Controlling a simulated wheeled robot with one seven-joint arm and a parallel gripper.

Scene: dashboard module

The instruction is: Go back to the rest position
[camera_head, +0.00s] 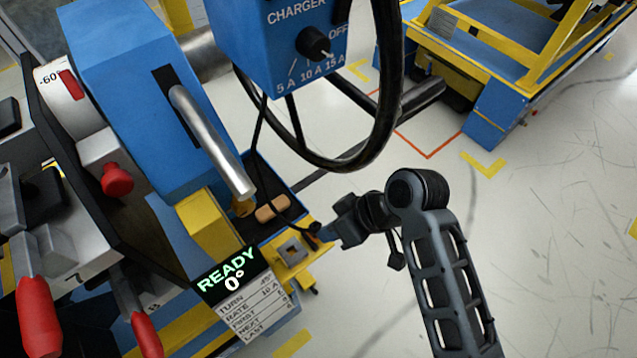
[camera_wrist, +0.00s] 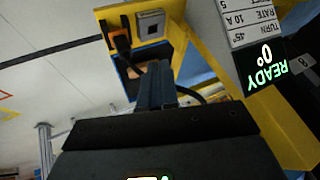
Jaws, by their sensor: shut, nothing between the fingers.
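My gripper (camera_head: 318,232) is at the end of my arm in the middle of the head view, beside the yellow bracket on the blue dashboard module (camera_head: 128,85). Its fingers are shut with nothing between them. In the wrist view my gripper (camera_wrist: 156,68) points toward the yellow bracket (camera_wrist: 178,45), which carries a grey square socket (camera_wrist: 151,25). Whether the fingertips touch the bracket I cannot tell.
A display (camera_head: 228,277) reads READY 0°, above a printed card. A blue charger box (camera_head: 280,45) with a knob and hanging black cables is above. Red-handled levers (camera_head: 38,315) are at the lower left. A blue-yellow cart (camera_head: 500,95) stands at the upper right. Open floor (camera_head: 560,230) lies to the right.

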